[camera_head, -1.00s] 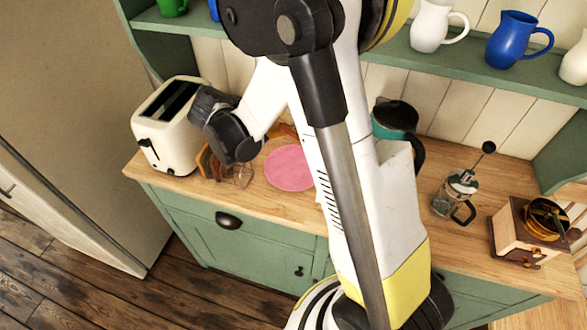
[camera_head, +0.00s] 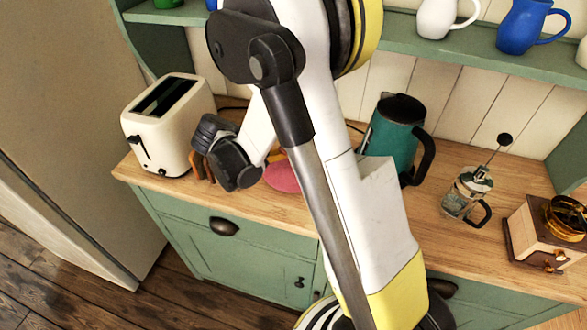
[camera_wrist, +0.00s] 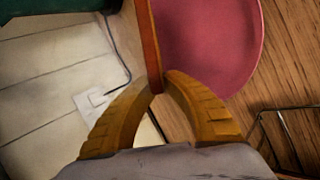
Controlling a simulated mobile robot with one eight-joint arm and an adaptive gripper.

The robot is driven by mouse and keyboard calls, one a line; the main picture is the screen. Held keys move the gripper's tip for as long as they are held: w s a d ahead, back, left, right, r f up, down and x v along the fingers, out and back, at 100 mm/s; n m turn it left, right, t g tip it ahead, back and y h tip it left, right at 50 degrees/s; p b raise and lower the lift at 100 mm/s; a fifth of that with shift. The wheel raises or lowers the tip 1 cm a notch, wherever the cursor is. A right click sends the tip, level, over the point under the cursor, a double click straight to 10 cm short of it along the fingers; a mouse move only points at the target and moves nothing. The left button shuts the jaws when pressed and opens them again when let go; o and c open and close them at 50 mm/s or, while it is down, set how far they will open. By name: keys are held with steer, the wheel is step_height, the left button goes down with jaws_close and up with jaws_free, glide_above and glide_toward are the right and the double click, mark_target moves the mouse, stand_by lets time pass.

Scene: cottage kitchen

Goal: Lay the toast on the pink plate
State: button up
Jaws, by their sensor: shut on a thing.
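The toast is a thin brown slice (camera_wrist: 148,45), seen edge-on in the wrist view. My gripper (camera_wrist: 157,85) has its two yellow-orange fingers closed on the slice's lower end. The pink plate (camera_wrist: 205,40) lies just beyond and to the right of the toast in the wrist view. In the head view the plate (camera_head: 283,177) is partly covered by my arm, and my gripper's fingers (camera_head: 203,168) show to its left, by the toaster. I cannot make out the toast in the head view.
A white toaster (camera_head: 165,130) stands left on the wooden counter. A wire rack (camera_wrist: 285,130) is close at the right in the wrist view. A teal kettle (camera_head: 392,140), a glass press (camera_head: 465,192) and a grinder (camera_head: 545,235) stand to the right.

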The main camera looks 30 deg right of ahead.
steer(key=o, duration=0.5)
steer(key=shift+r, duration=0.1)
steer(key=shift+p+v, duration=1.6)
steer(key=shift+v, duration=2.35)
steer(key=r+p, duration=0.1)
steer(key=r, duration=0.1)
steer(key=a+r+p, duration=0.1)
steer(key=r+p, duration=0.1)
steer(key=r, duration=0.1)
steer(key=a+r+p, duration=0.1)
steer(key=r+p, duration=0.1)
steer(key=r, duration=0.1)
steer(key=shift+s+a, duration=0.15)
steer(key=shift+s, duration=0.05)
